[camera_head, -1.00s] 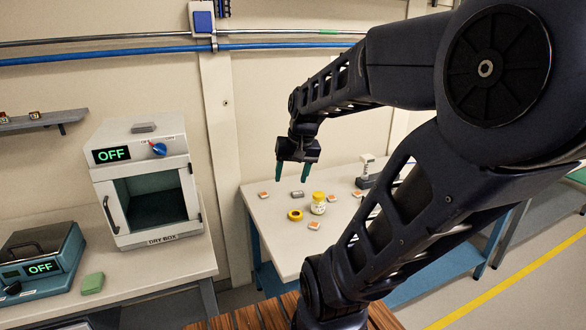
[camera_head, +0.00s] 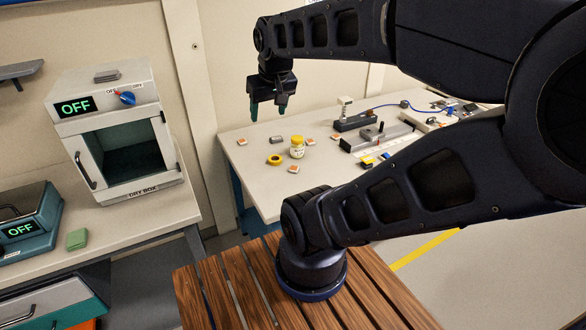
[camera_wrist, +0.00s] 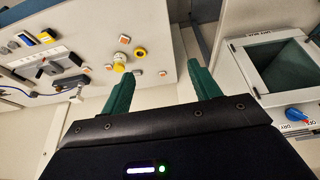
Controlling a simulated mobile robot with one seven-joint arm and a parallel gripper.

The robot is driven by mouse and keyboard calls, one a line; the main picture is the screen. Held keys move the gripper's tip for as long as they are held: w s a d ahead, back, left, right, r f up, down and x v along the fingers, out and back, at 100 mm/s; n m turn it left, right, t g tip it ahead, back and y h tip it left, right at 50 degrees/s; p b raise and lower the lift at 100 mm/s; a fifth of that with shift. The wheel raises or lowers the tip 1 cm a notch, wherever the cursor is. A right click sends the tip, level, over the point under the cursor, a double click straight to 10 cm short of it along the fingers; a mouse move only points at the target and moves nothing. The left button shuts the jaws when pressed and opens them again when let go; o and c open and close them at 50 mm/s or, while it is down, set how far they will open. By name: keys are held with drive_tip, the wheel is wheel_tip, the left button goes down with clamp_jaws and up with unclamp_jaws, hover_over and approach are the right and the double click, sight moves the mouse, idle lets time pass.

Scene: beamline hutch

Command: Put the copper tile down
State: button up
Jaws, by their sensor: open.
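My gripper (camera_head: 268,112) is open and empty, in the air over the back left of the pale bench (camera_head: 262,190). Its two green fingers stand apart in the wrist view (camera_wrist: 160,82), with nothing between them. Several small tiles with orange-copper tops lie flat on the bench: one at the left (camera_head: 242,141), one at the front (camera_head: 293,169), one right of the jar (camera_head: 310,141), and one farther right (camera_head: 335,136). I cannot tell which is the task's copper tile. A greyer tile (camera_head: 270,138) lies behind the yellow ring.
A jar with a yellow lid (camera_head: 297,147) and a yellow ring (camera_head: 275,160) stand among the tiles. Instruments (camera_head: 380,135) crowd the bench's right side. A dry box (camera_head: 118,135) reading OFF and a green block (camera_head: 77,239) are on the left bench. The bench's front left is clear.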

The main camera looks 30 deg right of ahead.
drive_tip(key=w+d+f+n+g+h, duration=0.2)
drive_tip(key=w+d+f, duration=0.15)
drive_tip(key=w, duration=0.45)
drive_tip(key=n+g+h, duration=0.1)
drive_tip(key=n+g, duration=0.5)
drive_tip(key=n, duration=0.1)
hover_over(293, 168)
drive_tip(key=w+a, duration=0.3)
drive_tip(key=w, duration=0.1)
wheel_tip(293, 168, down, 26)
drive_tip(key=r, duration=0.1)
drive_tip(key=shift+a+x, duration=0.1)
drive_tip(key=shift+x, duration=2.7)
drive_tip(key=shift+a+x, duration=0.15)
drive_tip(key=shift+x, duration=2.7)
drive_tip(key=shift+w, duration=0.1)
drive_tip(key=shift+c, duration=0.4)
drive_tip(key=c, duration=1.1)
drive_tip(key=shift+o, duration=0.2)
wheel_tip(293, 168, up, 20)
